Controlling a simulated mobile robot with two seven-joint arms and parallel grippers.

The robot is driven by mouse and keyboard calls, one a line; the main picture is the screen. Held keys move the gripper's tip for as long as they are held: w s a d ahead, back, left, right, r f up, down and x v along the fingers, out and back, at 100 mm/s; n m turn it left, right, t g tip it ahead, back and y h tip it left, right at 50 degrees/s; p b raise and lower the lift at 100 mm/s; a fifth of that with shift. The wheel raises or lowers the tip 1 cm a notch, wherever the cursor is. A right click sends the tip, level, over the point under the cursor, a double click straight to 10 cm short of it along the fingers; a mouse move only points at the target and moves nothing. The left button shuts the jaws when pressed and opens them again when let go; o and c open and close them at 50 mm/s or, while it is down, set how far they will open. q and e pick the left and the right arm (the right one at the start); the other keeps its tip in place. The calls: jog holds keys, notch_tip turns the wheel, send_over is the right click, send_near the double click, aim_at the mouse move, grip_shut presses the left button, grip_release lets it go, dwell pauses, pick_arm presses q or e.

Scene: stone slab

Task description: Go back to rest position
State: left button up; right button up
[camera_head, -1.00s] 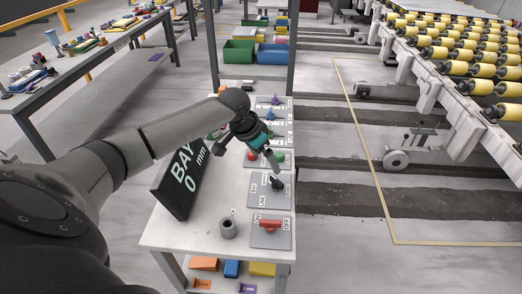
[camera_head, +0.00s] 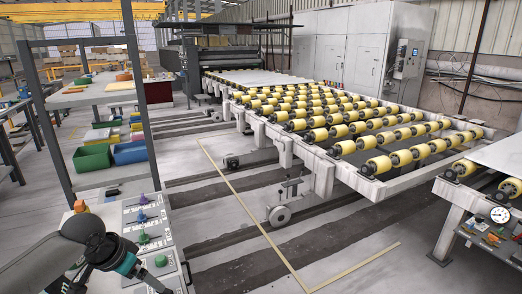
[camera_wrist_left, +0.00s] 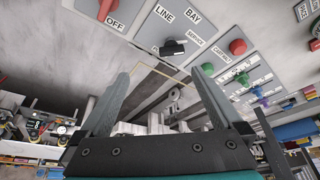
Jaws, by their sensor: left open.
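My left arm comes in at the bottom left of the head view. Its gripper (camera_head: 158,286) is by the control bench at the bottom edge, partly cut off there. In the left wrist view the gripper (camera_wrist_left: 160,78) is open, with nothing between its fingers. My right gripper is not in view.
The bench's panel row holds a blue knob (camera_head: 143,199) and green knobs (camera_head: 144,238). Green (camera_head: 92,157) and blue (camera_head: 130,152) bins stand behind it. A yellow roller conveyor (camera_head: 340,130) fills the middle and right. Floor between bench and conveyor is mostly clear.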

pick_arm(q)
jog(key=s+d+f+m+h, duration=0.1)
jog(key=s+d+f, duration=0.3)
jog(key=s+d, duration=0.25)
jog(key=s+d+f+m, duration=0.1)
jog(key=s+d+f, duration=0.3)
jog(key=s+d, duration=0.3)
jog(key=s+d+r+n+y, duration=0.2)
jog(key=s+n, duration=0.1)
jog(key=s, duration=0.7)
jog(key=s+f+g+b, duration=0.25)
jog(key=f+b, duration=0.45)
jog(key=f, duration=2.3)
jog(key=s+a+f+b, duration=0.3)
jog(key=s+f+b, duration=0.2)
jog(key=s+f, duration=1)
notch_tip(320, 180, down, 4)
jog(key=shift+s+g+b, duration=0.35)
jog(key=shift+b, duration=0.05)
